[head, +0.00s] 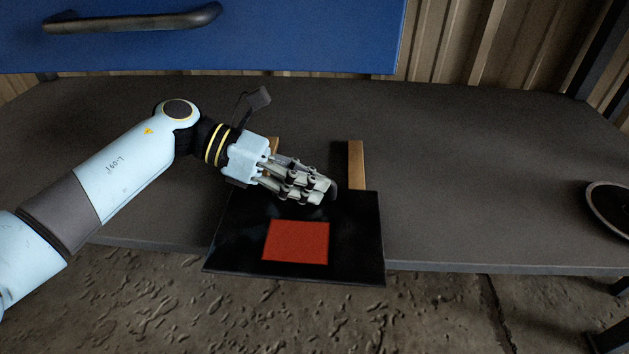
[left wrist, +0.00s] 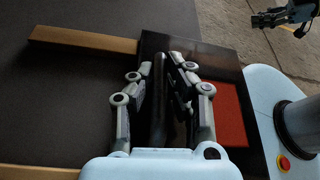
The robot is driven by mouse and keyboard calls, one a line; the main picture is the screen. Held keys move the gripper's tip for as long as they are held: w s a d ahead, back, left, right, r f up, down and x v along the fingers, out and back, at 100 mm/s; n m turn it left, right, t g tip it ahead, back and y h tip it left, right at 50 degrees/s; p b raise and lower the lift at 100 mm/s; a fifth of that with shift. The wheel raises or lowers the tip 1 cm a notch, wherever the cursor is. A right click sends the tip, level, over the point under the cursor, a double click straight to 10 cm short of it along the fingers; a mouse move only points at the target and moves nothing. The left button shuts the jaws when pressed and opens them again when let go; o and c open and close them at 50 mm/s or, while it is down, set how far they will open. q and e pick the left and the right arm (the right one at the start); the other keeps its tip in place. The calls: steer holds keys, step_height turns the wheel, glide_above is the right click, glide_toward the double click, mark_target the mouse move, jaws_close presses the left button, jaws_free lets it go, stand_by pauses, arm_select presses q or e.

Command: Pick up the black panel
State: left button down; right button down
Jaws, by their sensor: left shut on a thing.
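The black panel (head: 235,246) has a red square (head: 296,242) on its face. In the head view it extends past the table's front edge. My left gripper (head: 328,190) is over the panel's far part. In the left wrist view the panel (left wrist: 205,58) lies under the left gripper (left wrist: 165,62), whose fingers are shut around a dark upright part of it. The fingers hide much of that part. A small dark gripper (left wrist: 268,19), likely my right one, shows at the top right of the left wrist view, away from the panel; its jaws are too small to read.
Two wooden strips lie on the grey table (head: 480,170); the right strip (head: 356,165) reaches the panel's far edge. A blue cabinet front with a dark handle (head: 135,20) is above the back. A round dark object (head: 608,205) sits at far right. The table's right middle is clear.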

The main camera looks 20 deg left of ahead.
arm_select(q)
steer(key=shift+s+d, duration=0.1)
steer(key=shift+s, duration=0.3)
steer(key=c, duration=1.2)
jaws_free()
step_height(320, 180, up, 4)
glide_above(243, 191)
steer(key=shift+r, duration=0.2)
